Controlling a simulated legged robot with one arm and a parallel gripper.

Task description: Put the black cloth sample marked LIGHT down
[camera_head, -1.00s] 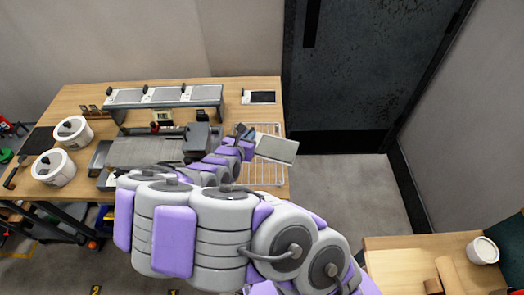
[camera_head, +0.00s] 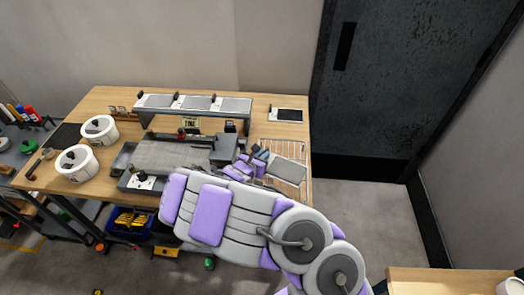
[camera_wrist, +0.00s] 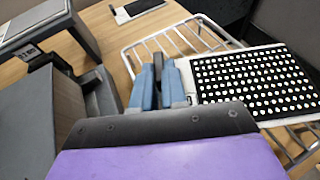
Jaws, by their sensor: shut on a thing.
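My gripper (camera_head: 262,155) is shut on the left edge of a flat rectangular plate (camera_head: 288,171). It looks plain grey in the head view. In the wrist view the plate (camera_wrist: 255,80) shows a black face with rows of white dots and a pale border; the blue fingers (camera_wrist: 160,82) are at its left side. I cannot read any LIGHT mark on it. The plate is over a white wire rack (camera_wrist: 140,55) at the table's right end. I cannot tell whether it touches the rack, which also shows in the head view (camera_head: 300,147).
A black-and-white card (camera_head: 287,115) lies behind the rack. A raised shelf (camera_head: 195,103) with grey panels stands at the back. A grey machine (camera_head: 222,150) is just left of my gripper. Two white tubs (camera_head: 77,165) stand at the left. The rack's far part is bare.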

